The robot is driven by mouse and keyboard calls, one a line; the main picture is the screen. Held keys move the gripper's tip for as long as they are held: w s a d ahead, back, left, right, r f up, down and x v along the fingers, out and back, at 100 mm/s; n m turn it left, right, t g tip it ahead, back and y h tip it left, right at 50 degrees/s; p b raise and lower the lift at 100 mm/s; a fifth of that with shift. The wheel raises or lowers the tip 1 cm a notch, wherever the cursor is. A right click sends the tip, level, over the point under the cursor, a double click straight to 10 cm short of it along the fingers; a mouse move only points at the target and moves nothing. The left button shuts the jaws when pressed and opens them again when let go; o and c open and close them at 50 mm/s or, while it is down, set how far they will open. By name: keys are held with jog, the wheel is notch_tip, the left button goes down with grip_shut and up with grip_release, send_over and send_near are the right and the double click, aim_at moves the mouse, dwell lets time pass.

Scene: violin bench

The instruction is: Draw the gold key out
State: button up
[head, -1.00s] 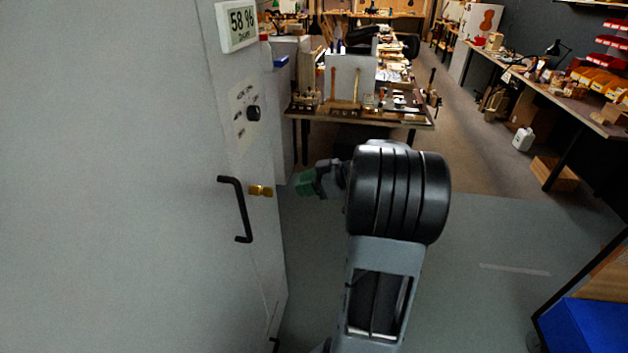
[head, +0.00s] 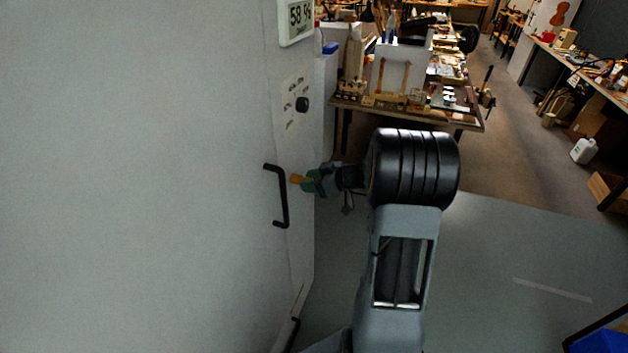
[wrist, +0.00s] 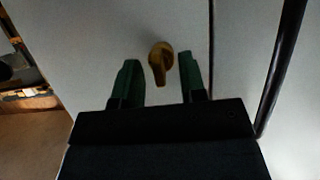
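My gripper (head: 309,181) is right beside the key in the head view. In the wrist view my gripper (wrist: 159,66) is open, with a visible gap on each side of the key. Its depth between the fingers is hard to tell.
The black handle (head: 282,196) stands close to my gripper and also runs along the right of the wrist view (wrist: 285,60). A cluttered workbench (head: 410,110) stands behind; open floor lies right.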

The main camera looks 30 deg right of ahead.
jog(key=shift+c, duration=0.3)
grip_shut()
dwell(0.6)
